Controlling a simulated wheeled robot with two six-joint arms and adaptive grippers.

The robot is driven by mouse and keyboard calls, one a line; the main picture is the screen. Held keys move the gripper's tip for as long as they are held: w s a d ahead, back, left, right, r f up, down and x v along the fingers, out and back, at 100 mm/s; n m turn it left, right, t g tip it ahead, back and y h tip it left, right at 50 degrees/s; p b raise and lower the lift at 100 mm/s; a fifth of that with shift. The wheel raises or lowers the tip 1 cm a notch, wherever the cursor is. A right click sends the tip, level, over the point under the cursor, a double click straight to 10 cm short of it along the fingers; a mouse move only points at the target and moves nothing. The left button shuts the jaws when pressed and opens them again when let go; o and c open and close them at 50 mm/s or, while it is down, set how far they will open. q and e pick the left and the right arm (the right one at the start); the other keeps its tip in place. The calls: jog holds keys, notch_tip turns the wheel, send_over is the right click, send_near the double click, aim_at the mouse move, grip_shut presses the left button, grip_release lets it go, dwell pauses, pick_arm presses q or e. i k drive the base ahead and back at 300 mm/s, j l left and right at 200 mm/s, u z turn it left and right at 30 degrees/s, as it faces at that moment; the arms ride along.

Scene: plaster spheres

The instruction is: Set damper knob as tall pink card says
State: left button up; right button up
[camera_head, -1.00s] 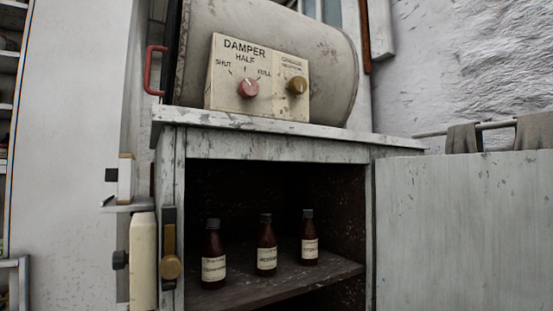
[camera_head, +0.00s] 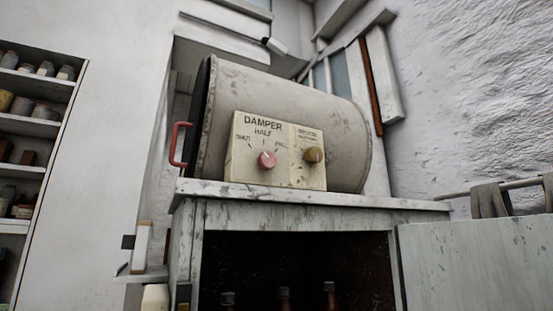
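The damper knob (camera_head: 267,160) is a round pink-red dial on a cream panel (camera_head: 243,173) marked DAMPER, with SHUT at left, HALF at top and FULL at right. The panel is fixed to the front of a grey drum (camera_head: 290,95). The knob's pointer is too small to read. A brown-gold knob (camera_head: 313,155) sits on the panel's right part, under small blurred lettering. No tall pink card shows in this view. Neither of my grippers is in view.
The drum rests on a worn white cabinet (camera_head: 300,217) with an open front. Brown bottles (camera_head: 284,301) stand inside it, mostly cut off below. A red handle (camera_head: 178,145) sticks out at the drum's left. Shelves with jars (camera_head: 32,122) stand far left. Cloths (camera_head: 490,200) hang on a rail at right.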

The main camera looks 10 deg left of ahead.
aim_at(267, 160)
jog(key=j+z, duration=0.1)
jog(key=j, duration=0.6)
jog(key=k+j, duration=0.1)
jog(key=j, duration=0.6)
jog(key=k+j+z, duration=0.15)
jog(key=j, duration=1.3)
jog(key=z, duration=0.05)
